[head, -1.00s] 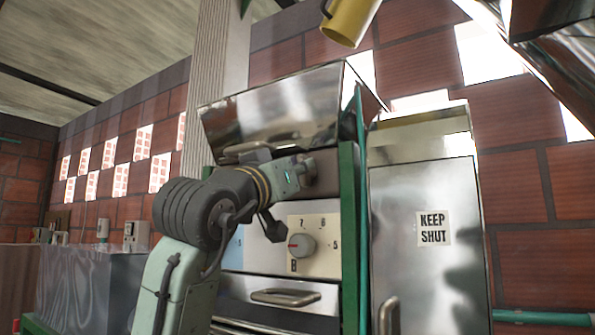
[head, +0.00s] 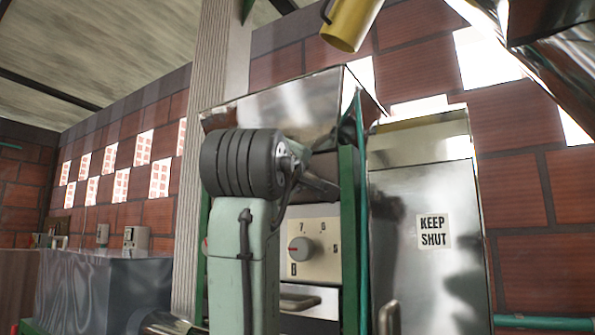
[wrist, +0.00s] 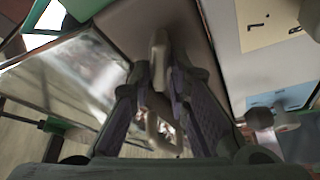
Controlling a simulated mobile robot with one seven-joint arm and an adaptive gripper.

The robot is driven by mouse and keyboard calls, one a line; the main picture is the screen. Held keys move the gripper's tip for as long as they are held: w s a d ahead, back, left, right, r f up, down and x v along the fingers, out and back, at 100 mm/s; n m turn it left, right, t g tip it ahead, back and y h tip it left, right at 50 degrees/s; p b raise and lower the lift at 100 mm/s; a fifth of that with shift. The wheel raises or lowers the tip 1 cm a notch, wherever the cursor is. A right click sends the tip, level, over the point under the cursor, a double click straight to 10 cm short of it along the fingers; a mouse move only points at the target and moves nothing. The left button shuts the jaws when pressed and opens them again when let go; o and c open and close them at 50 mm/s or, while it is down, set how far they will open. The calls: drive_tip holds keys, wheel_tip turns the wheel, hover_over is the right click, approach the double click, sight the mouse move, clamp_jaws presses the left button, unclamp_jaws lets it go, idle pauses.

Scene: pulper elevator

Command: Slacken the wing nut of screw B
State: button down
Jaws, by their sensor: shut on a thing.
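My gripper (wrist: 164,76) shows in the wrist view with its two dark fingers closing in on a pale, tan metal piece (wrist: 158,48). Its rounded end stands out past the fingertips. I cannot tell from this view whether it is the wing nut of screw B. A pale curved, loop-like part (wrist: 162,132) shows lower down between the fingers. In the head view my gripper and the held piece are hidden behind my own arm, in front of the steel machine (head: 290,105). No lettering for screw B is readable.
In the head view, a numbered dial (head: 301,250) sits below the hopper, beside a green post (head: 349,225). A steel cabinet (head: 422,275) marked KEEP SHUT stands at right. A yellow pipe (head: 350,22) hangs above. In the wrist view, a dark knob (wrist: 259,118) lies right of the fingers.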

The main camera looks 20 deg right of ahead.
drive_tip(key=n+y, duration=0.1)
drive_tip(key=n, duration=0.1)
drive_tip(key=n+g+p, duration=0.1)
drive_tip(key=n, duration=0.2)
drive_tip(key=shift+n+y, duration=0.3)
drive_tip(key=shift+y, duration=0.1)
drive_tip(key=shift+g, duration=0.3)
drive_tip(key=c, duration=1.6)
unclamp_jaws()
drive_tip(key=shift+c, duration=0.2)
drive_tip(key=v, duration=1.2)
